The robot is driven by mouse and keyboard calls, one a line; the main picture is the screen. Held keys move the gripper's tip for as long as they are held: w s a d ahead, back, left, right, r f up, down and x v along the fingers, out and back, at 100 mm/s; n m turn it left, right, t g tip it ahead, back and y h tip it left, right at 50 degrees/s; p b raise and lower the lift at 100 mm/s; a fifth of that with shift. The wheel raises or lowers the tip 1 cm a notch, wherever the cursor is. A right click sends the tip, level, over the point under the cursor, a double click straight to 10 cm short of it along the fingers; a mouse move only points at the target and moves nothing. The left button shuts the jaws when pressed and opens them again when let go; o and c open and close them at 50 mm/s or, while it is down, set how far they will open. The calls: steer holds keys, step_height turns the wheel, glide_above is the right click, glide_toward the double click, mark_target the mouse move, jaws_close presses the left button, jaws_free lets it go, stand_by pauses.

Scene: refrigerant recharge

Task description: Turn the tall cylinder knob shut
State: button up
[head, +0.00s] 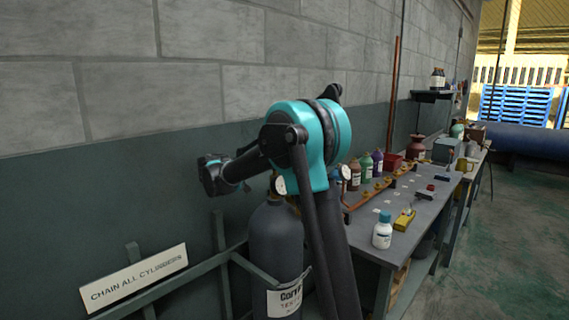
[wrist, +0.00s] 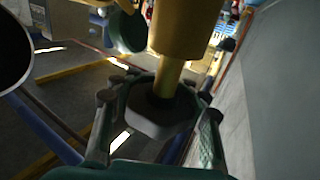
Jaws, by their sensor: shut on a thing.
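The tall cylinder (head: 275,240) is dark grey with a white label and stands against the wall behind a rail, partly covered by my arm. In the wrist view its knob (wrist: 157,117) is a dark, rounded block on a brass stem (wrist: 168,78), below a larger brass valve body (wrist: 186,28). My gripper (wrist: 160,122) has one finger on each side of the knob and is shut on it. In the head view I cannot make out the knob or my fingertips.
A green rail with a "CHAIN ALL CYLINDERS" sign (head: 134,278) runs in front of the wall. The workbench (head: 372,236) at right holds a white bottle (head: 382,232), a yellow tool (head: 404,220) and several coloured bottles. Floor at far right is clear.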

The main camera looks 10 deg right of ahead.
steer(key=o, duration=1.4)
steer(key=shift+r, duration=0.1)
step_height(320, 180, up, 10)
steer(key=shift+f, duration=0.1)
steer(key=shift+c, duration=0.3)
